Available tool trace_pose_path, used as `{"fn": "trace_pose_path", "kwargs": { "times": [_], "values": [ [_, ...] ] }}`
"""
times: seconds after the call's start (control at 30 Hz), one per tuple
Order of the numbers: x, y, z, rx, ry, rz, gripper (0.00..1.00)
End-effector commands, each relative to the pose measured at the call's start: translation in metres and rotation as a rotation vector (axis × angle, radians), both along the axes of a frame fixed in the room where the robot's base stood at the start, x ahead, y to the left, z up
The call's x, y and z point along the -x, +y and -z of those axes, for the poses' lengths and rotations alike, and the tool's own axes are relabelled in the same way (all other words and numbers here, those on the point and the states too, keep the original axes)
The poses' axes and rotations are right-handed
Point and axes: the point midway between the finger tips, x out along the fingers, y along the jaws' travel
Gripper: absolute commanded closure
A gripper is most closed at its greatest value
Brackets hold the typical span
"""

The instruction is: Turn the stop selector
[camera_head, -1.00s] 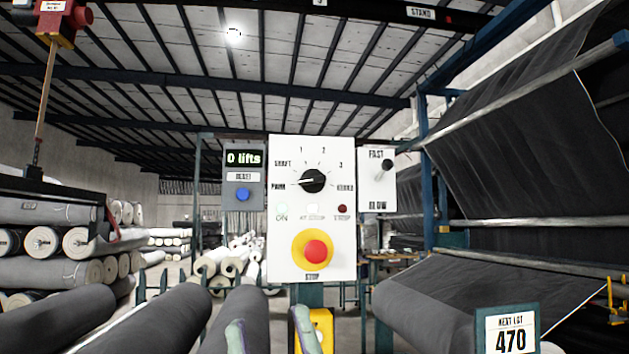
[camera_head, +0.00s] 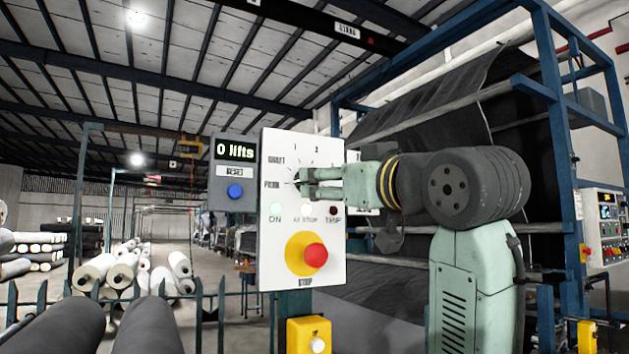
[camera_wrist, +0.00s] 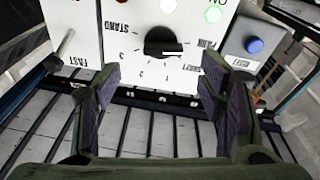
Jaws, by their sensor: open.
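The stop selector is a round black knob (camera_wrist: 161,42) on a white panel (camera_head: 275,240). The wrist view shows it upside down. Its white pointer line points toward the PARK mark; SHAFT, 1, 2, 3 and STAND marks run around it. In the head view my gripper (camera_head: 304,182) hides most of the knob. In the wrist view my gripper (camera_wrist: 158,80) is open, with one finger to each side of the knob in the picture and nothing between them. Whether the fingertips touch the panel I cannot tell.
A red stop button (camera_head: 316,255) on a yellow disc sits below the knob. A lifts counter box with a blue reset button (camera_head: 235,191) is at the left. A FAST lever (camera_wrist: 66,42) shows beside the panel. Grey rolls (camera_head: 140,325) lie in front at left.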

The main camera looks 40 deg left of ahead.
Motion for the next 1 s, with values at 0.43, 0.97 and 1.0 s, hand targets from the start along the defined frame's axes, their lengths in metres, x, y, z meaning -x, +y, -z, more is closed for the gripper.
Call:
{"fn": "trace_pose_path", "kwargs": {
  "times": [0.43,0.97,1.0],
  "values": [
    [0.010,-0.020,-0.014,0.151,0.065,-0.023,0.37],
    [-0.022,0.057,-0.014,0.149,0.064,-0.021,0.37],
    [-0.023,0.059,-0.014,0.148,0.063,-0.020,0.37]
  ]
}}
